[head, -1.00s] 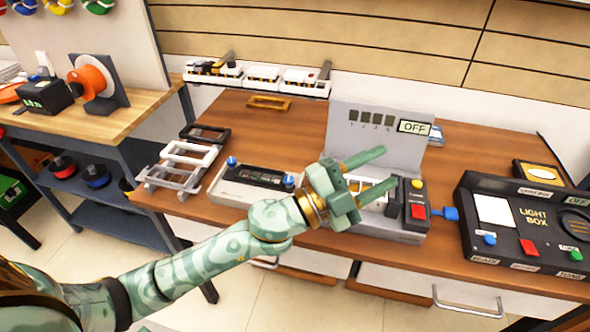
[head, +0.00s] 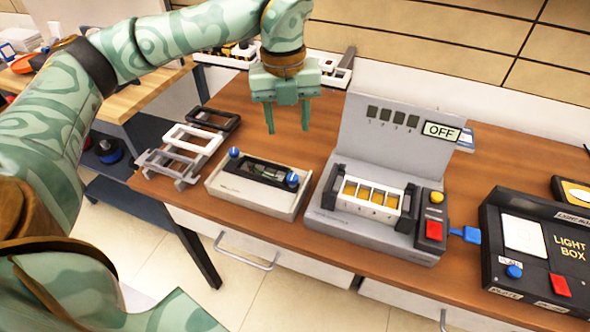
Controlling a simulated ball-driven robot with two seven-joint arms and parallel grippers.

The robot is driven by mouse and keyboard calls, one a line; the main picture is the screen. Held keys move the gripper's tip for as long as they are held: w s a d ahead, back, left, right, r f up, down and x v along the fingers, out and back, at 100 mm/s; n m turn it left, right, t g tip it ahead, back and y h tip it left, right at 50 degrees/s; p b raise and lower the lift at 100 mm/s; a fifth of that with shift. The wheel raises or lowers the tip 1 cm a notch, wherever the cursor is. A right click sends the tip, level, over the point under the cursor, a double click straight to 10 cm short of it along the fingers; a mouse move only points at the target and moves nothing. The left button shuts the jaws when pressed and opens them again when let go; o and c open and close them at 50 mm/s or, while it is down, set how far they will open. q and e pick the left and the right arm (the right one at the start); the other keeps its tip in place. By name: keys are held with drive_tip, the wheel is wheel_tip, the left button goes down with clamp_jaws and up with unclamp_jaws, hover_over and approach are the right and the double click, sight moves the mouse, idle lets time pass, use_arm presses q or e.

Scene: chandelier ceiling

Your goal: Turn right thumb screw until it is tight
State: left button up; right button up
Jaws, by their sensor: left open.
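A low pale box (head: 219,185) stands on the wooden table with a dark framed insert (head: 262,170) in its top. A blue left thumb screw (head: 234,152) and a blue right thumb screw (head: 292,180) sit at the two ends of the insert. I cannot tell from here how tight either one is. My left gripper (head: 288,130) is open and empty, fingers pointing down, above the table behind the box and apart from the right thumb screw. My right gripper is not in view.
A grey tester (head: 380,240) with an upright panel, an OFF sign (head: 442,131) and a red button (head: 433,230) stands right of the box. A black light box (head: 510,250) is farther right. Empty frames (head: 192,138) on a rack stand left. White trays (head: 325,66) line the back.

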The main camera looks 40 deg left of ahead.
sight(292, 176)
use_arm(q)
drive_tip(key=f+b, duration=0.1)
drive_tip(key=f, duration=0.3)
drive_tip(key=f+b, duration=0.2)
drive_tip(key=f, duration=0.3)
drive_tip(key=f+b, duration=0.1)
drive_tip(key=f, duration=0.4)
drive_tip(key=shift+w+d+f+b, duration=0.15)
drive_tip(key=shift+w+d+b, duration=0.1)
drive_tip(key=shift+b, duration=0.15)
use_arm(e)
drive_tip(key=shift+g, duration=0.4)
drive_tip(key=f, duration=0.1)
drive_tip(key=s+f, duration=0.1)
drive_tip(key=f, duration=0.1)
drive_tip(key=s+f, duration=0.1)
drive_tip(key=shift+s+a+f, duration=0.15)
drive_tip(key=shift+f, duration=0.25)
use_arm(q)
drive_tip(key=c, duration=1)
